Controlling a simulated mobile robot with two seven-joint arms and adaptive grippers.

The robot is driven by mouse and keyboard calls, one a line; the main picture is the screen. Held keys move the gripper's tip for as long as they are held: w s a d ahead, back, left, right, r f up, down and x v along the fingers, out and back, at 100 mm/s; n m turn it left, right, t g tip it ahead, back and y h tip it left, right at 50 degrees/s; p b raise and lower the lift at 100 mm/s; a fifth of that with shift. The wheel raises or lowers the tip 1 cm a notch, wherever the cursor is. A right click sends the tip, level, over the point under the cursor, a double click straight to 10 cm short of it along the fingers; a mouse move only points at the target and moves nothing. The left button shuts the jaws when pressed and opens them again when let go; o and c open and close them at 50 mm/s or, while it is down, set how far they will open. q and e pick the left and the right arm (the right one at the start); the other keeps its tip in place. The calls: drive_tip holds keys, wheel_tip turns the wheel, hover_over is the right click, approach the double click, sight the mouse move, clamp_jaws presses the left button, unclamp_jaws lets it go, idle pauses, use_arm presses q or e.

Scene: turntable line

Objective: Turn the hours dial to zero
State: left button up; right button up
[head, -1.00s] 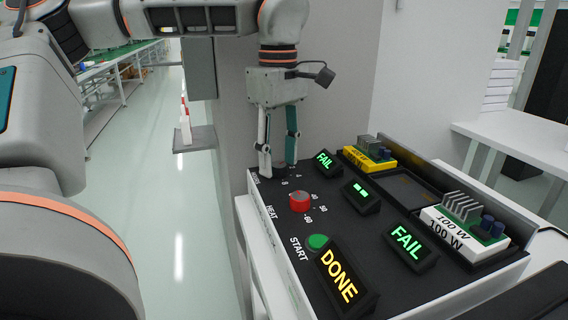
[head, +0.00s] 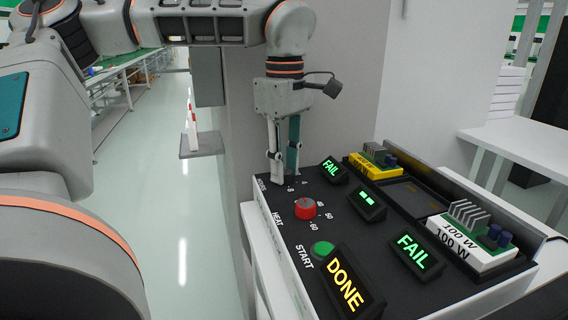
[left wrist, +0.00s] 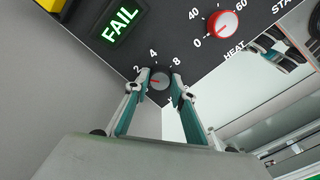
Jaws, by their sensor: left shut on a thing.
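My left gripper (head: 284,178) points down at the far left corner of the black panel (head: 290,205). In the left wrist view its fingers (left wrist: 160,84) are shut on the dial, one on each side. In the head view the fingers hide the dial. My right gripper is in neither view.
The red heat dial (head: 306,209), green start button (head: 322,249) and lit DONE sign (head: 343,284) lie nearer along the panel. A yellow block (head: 367,167) and white 100 W block (head: 470,250) sit right. A wall rises behind.

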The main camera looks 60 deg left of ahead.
use_arm(q)
drive_tip(key=shift+s+n+p, duration=0.1)
drive_tip(key=shift+n+p, duration=0.2)
drive_tip(key=shift+n, duration=0.8)
drive_tip(key=n, duration=0.3)
drive_tip(key=shift+n, duration=0.3)
drive_tip(key=shift+n+p, duration=0.3)
drive_tip(key=shift+n, duration=0.6)
drive_tip(key=shift+f+n, duration=0.1)
drive_tip(key=shift+n, duration=1.5)
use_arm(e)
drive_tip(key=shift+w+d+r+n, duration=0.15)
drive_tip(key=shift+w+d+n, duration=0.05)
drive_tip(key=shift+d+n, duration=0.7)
use_arm(q)
drive_tip(key=shift+n, duration=0.3)
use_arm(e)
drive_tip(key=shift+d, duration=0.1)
use_arm(q)
drive_tip(key=o, duration=1.1)
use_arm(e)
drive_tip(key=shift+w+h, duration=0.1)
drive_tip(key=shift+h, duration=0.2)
